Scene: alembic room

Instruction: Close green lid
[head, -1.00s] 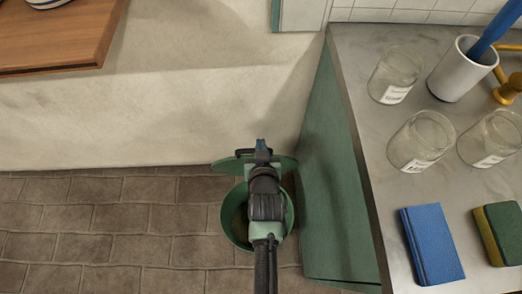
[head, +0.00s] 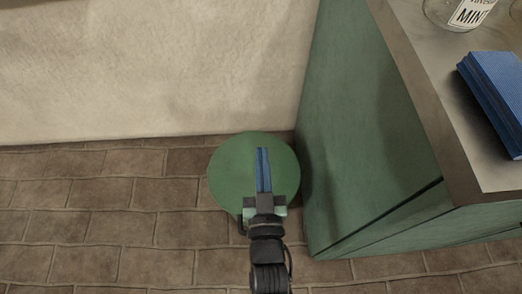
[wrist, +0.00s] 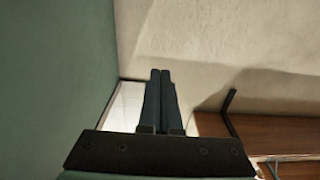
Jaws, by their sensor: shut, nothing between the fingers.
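The green lid (head: 232,165) is a round disc seen from above in the head view. It lies over the top of the green bin, whose body is almost wholly hidden beneath it. I cannot tell whether it sits fully flush on the rim. My gripper (head: 262,152) is over the lid, its two blue fingers together and empty. Whether the fingers touch the lid is not clear. In the wrist view my gripper (wrist: 161,72) shows its fingers side by side, and the lid is not clearly seen.
A green cabinet (head: 365,150) with a grey worktop (head: 425,60) stands close at the right. A blue book-like block (head: 495,90) and a labelled jar (head: 462,12) are on it. A pale wall (head: 180,70) is behind. Brick-like floor (head: 100,220) is clear at the left.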

